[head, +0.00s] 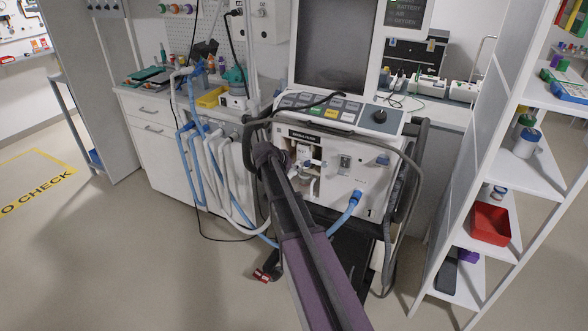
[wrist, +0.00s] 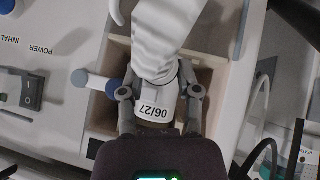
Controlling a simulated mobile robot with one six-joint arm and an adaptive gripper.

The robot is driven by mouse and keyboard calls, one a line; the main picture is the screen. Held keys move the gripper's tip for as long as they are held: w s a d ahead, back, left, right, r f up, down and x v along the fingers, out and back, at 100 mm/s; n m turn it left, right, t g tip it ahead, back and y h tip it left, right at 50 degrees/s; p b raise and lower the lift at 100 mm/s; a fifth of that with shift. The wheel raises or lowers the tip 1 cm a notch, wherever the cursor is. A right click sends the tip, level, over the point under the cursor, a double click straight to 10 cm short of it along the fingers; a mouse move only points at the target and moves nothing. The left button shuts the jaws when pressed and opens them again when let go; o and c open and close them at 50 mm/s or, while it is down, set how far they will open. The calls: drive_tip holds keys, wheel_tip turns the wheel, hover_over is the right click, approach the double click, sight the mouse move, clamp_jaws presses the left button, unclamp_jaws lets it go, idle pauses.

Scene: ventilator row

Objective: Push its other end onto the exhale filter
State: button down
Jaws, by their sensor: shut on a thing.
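A white ribbed hose (wrist: 158,40) comes down between my fingers in the wrist view. My gripper (wrist: 160,88) is shut on its end, in front of an open bay in the ventilator. A white part marked 06/27 (wrist: 153,113) shows between the fingers, right against the hose end. It looks like the exhale filter; the joint is hidden, so I cannot tell whether the hose is seated on it. In the head view my arm hides much of the gripper, beside the bay under the exhale filter label (head: 303,136). A white fitting (head: 305,165) shows in the bay.
The ventilator (head: 345,160) has a blue hose (head: 350,207) on its lower front port. A blue-ended white cylinder (wrist: 95,82) sticks out beside my left finger. White and blue hoses (head: 205,150) hang left of the ventilator. A white shelf rack (head: 480,170) stands right; the floor left is clear.

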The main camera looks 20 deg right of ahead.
drive_tip(key=shift+w+d, duration=0.1)
drive_tip(key=shift+d, duration=0.05)
drive_tip(key=shift+c, duration=1.2)
unclamp_jaws()
drive_tip(key=shift+s+a+f, duration=0.1)
drive_tip(key=shift+s+a, duration=0.2)
drive_tip(key=shift+s, duration=0.1)
drive_tip(key=s+a+f+n+g+y, duration=0.25)
drive_tip(key=s+a+n+y, duration=0.2)
drive_tip(key=s+a, duration=0.75)
drive_tip(key=s+a+f+n+g+y, duration=0.1)
drive_tip(key=s+a+f+n+y, duration=0.3)
drive_tip(key=s+a, duration=0.8)
wheel_tip(320, 180, up, 18)
drive_tip(key=s+d+p, duration=0.1)
drive_tip(key=p, duration=1.6)
drive_tip(key=shift+s+d+r+n, duration=0.25)
drive_tip(key=shift+s+d+n, duration=0.1)
drive_tip(key=shift+s+d, duration=0.05)
